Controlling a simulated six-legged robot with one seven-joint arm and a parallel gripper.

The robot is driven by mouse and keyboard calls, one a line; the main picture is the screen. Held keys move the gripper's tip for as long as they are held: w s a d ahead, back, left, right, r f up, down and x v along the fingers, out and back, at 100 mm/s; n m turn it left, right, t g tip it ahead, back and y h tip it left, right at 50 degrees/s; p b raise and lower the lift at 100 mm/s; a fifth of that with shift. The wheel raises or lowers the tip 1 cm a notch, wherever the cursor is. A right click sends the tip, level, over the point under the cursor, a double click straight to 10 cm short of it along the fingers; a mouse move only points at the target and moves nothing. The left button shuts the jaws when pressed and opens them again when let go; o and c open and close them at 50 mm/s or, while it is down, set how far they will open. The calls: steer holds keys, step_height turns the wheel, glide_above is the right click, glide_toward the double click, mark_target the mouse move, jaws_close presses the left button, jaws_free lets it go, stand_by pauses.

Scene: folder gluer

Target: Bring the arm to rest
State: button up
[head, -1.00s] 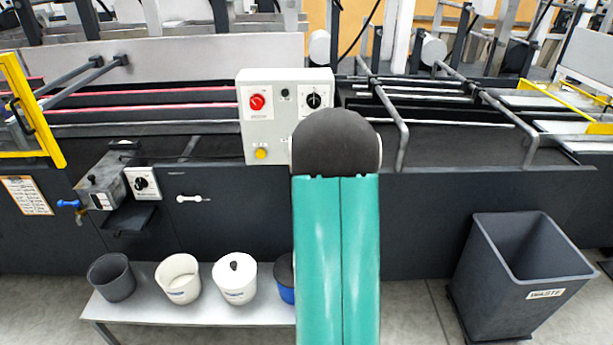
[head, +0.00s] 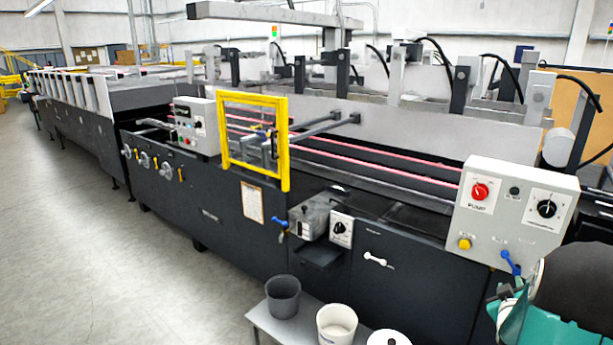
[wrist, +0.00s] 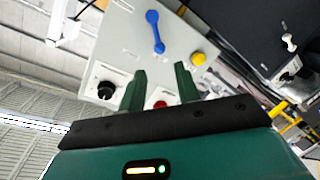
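My arm (head: 590,285), with a dark rounded joint and teal shell, shows at the lower right of the head view. My gripper (wrist: 161,82) shows in the wrist view, its two green fingers apart with nothing between them. Behind the fingers is the light grey control box (wrist: 130,35), also at the right of the head view (head: 483,220). A blue handle (wrist: 155,30) is on the box face, beside the yellow button (wrist: 198,59). The black knob (wrist: 105,90) shows left of the fingers. The red button (wrist: 160,104) is partly hidden by the gripper body.
The long dark folder gluer (head: 400,262) runs back to the left. A yellow guard frame (head: 286,150) stands on it. Below, a low bench (head: 268,322) holds a dark pot (head: 283,297) and white pots (head: 337,323). Open floor (head: 130,260) lies at left.

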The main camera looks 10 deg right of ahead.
steer(key=a+r+g+y, duration=0.1)
steer(key=a+r+y, duration=0.3)
steer(key=a, duration=0.9)
steer(key=a+r+g+y, duration=0.15)
steer(key=a+r, duration=0.45)
steer(key=a, duration=0.6)
steer(key=s+a+r+m+g+y, duration=0.1)
steer(key=s+a+g+y, duration=0.3)
steer(key=s+a, duration=1.6)
steer(key=shift+a+r+y, duration=0.4)
steer(key=shift+a+y, duration=0.05)
steer(key=shift+a, duration=0.25)
